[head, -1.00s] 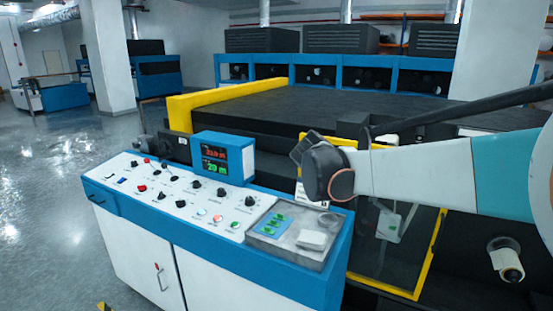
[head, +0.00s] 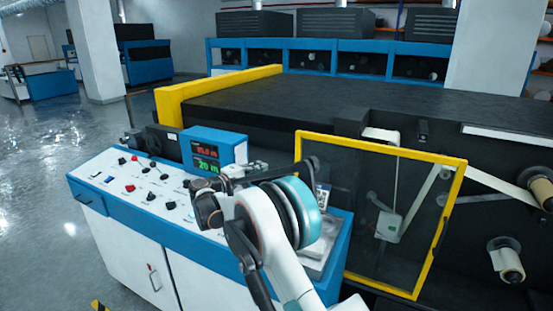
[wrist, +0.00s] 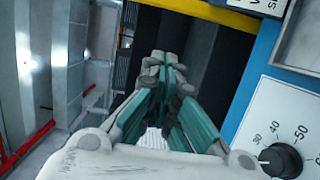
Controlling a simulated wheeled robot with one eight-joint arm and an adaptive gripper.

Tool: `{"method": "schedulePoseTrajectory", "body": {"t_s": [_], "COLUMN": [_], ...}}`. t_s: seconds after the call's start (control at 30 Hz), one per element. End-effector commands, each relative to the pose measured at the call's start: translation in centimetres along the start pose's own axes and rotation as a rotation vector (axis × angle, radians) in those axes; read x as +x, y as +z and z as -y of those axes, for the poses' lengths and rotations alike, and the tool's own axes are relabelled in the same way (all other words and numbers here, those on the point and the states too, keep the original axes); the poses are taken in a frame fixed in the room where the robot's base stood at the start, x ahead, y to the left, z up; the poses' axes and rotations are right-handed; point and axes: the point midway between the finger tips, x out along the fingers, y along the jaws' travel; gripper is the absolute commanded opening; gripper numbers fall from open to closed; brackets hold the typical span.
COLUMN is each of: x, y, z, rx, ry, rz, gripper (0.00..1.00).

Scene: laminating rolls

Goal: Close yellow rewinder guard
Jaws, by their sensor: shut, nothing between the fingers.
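The yellow rewinder guard (head: 441,230) is a clear panel in a yellow frame. In the head view it stands at the machine's front, right of the console, with rollers and web seen through and beside it. Its lower left is hidden behind the console and my arm. My gripper (wrist: 165,62) is shut and empty in the wrist view, its teal and grey fingers together. In the head view my arm reaches over the console, left of the guard and apart from it. A yellow bar crosses the top of the wrist view; I cannot tell whether it belongs to the guard.
The blue and white control console (head: 118,216) with knobs and a display box (head: 213,150) stands below my arm. A knob dial (wrist: 281,158) is close at right in the wrist view. Rolls (head: 508,262) project at the right. Open floor (head: 45,150) lies left.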

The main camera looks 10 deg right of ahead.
Motion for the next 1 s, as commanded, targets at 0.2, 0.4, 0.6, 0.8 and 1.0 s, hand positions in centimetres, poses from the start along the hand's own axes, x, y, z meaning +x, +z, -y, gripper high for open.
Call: {"method": "schedulePoseTrajectory", "body": {"t_s": [0.2, 0.4, 0.6, 0.8, 1.0], "x": [0.5, 3.7, 7.7, 10.1, 10.6], "y": [-0.4, -0.4, -0.4, 0.7, 2.7], "z": [0.5, 0.5, 0.5, 0.3, 0.3], "rx": [-0.006, -0.006, -0.005, -0.005, -0.005], "ry": [0.019, 0.018, 0.018, 0.017, 0.017], "rz": [0.001, 0.003, 0.002, 0.000, 0.000], "gripper": [0.00, 0.00, 0.00, 0.00, 0.00]}}
